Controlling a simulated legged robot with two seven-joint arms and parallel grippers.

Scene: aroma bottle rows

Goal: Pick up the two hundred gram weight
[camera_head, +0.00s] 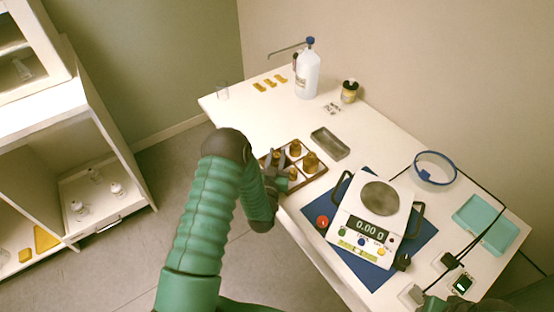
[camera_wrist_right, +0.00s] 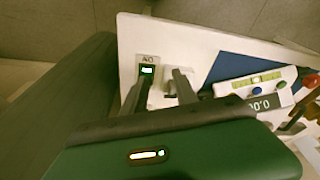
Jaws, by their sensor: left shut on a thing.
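A brown partitioned tray (camera_head: 315,173) stands at the near left edge of the white table and holds several brass-coloured weights, one of them at its right side (camera_head: 310,161). Their markings are too small to read. My left gripper (camera_head: 280,171) reaches into the tray's left part and is shut on a brass weight, which the fingers and arm largely hide. I cannot tell whether it is lifted or which mass it is. My right gripper (camera_wrist_right: 160,83) is open in the right wrist view, with its two fingers apart over the table's near right part.
A white balance (camera_head: 371,211) reading 0.00 g stands on a blue mat (camera_head: 418,240). A grey metal dish (camera_head: 330,143) lies behind the tray. A small green-lit switch (camera_wrist_right: 148,70) is near my right fingers.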

